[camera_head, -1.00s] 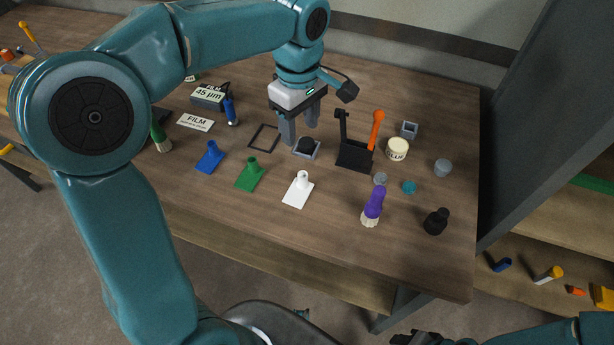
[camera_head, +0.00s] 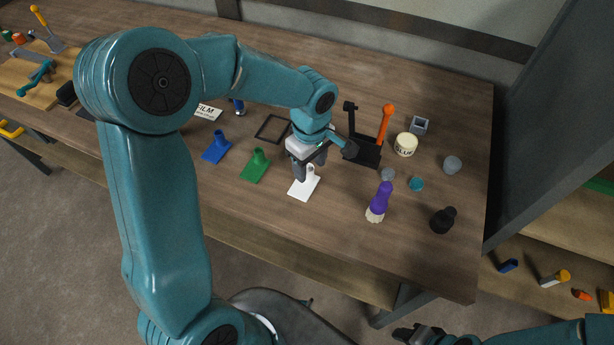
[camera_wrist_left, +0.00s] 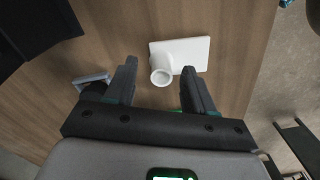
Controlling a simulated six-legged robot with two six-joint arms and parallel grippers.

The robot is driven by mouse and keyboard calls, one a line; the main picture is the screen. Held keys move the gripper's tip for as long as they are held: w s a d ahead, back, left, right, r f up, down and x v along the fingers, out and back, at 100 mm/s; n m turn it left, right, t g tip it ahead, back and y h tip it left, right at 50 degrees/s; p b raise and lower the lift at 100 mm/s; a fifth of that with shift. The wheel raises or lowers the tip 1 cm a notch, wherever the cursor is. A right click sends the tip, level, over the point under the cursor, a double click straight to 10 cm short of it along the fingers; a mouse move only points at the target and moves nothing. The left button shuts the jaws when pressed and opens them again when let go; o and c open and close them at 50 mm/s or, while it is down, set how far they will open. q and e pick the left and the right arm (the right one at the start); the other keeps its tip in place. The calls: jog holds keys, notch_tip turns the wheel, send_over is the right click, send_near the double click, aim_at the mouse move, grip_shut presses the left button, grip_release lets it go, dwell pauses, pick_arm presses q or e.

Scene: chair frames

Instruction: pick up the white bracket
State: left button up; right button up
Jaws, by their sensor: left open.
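The white bracket (camera_head: 301,190), a flat plate with a short round tube, lies on the wooden table near its front edge. My left gripper (camera_head: 304,174) is open just above it, and its fingers hide part of the bracket. In the left wrist view, the bracket (camera_wrist_left: 193,48) lies beyond the fingertips. Its tube mouth shows between the two fingers of the left gripper (camera_wrist_left: 160,68), with no clear contact. My right gripper (camera_head: 416,334) shows only in part at the bottom edge, and its jaws are unclear.
A green bracket (camera_head: 255,166) and a blue bracket (camera_head: 216,148) lie to the left. A black holder (camera_head: 362,153) with an orange-handled tool (camera_head: 385,123) stands behind right.

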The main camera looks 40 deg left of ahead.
pick_arm(q)
jog(key=shift+f, duration=0.6)
jog(key=shift+s+f, duration=0.15)
jog(key=shift+s, duration=0.1)
jog(key=shift+w, duration=0.2)
jog(key=shift+c, duration=1.2)
jog(key=c, duration=0.6)
jog(key=shift+s, duration=0.15)
grip_shut()
